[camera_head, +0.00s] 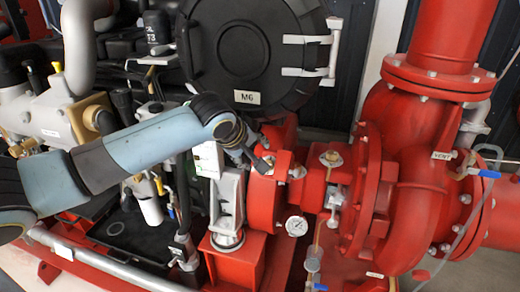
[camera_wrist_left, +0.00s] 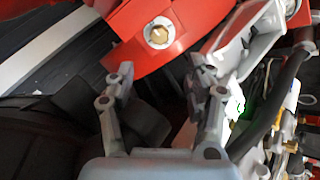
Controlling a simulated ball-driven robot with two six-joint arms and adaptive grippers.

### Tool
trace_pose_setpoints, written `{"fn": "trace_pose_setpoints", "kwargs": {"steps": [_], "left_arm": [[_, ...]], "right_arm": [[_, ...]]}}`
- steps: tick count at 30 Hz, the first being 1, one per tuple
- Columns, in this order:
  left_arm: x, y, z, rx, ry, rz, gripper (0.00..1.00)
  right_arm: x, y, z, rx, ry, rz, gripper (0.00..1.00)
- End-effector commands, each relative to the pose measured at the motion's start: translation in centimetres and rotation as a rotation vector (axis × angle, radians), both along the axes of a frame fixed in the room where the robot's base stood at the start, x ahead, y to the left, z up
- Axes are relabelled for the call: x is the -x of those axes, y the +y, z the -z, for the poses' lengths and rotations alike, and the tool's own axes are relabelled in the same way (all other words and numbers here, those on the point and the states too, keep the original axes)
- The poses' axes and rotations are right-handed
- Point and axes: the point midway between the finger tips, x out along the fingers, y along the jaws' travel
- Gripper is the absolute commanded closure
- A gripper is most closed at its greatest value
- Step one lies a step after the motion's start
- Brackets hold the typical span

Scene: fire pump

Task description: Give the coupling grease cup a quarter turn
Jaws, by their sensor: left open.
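A small brass cup with a pale ring (camera_wrist_left: 158,33) sits on a red housing in the left wrist view, beyond my fingertips. In the head view a fitting (camera_head: 297,172) shows on the red coupling housing (camera_head: 262,205); I cannot tell for sure that it is the same cup. Another brass fitting (camera_head: 331,158) stands on the red casing further right. My left gripper (camera_head: 262,163) is at the top left of the coupling housing. In the wrist view the left gripper (camera_wrist_left: 160,78) is open, with nothing between its fingers. My right gripper is not in view.
A black round cover marked M6 (camera_head: 250,55) is behind the left gripper. The red pump casing (camera_head: 410,215) fills the right side. A grey bracket (camera_head: 229,200) stands left of the coupling.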

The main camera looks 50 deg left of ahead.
Motion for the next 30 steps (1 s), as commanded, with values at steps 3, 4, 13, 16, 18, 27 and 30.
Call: {"fn": "trace_pose_setpoints", "kwargs": {"steps": [3,4,13,16,18,27,30], "left_arm": [[0.0,0.0,0.0,0.0,0.0,0.0,0.46],[0.0,0.0,0.0,0.0,0.0,0.0,0.46],[1.0,-0.9,3.4,0.024,0.025,-0.004,0.46],[2.9,-1.4,8.3,0.055,0.085,-0.031,0.46],[4.6,-1.6,12.6,0.074,0.138,-0.054,0.46],[14.0,-3.3,30.2,0.047,0.367,0.026,0.46],[17.9,-4.3,35.4,0.018,0.443,0.1,0.46]], "right_arm": [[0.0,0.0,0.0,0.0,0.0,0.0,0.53],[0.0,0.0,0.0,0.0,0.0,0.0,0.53],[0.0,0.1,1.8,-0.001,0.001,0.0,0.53],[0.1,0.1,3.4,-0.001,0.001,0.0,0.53],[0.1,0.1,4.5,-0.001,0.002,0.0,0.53],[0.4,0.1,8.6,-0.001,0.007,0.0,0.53],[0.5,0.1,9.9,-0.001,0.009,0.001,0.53]]}}
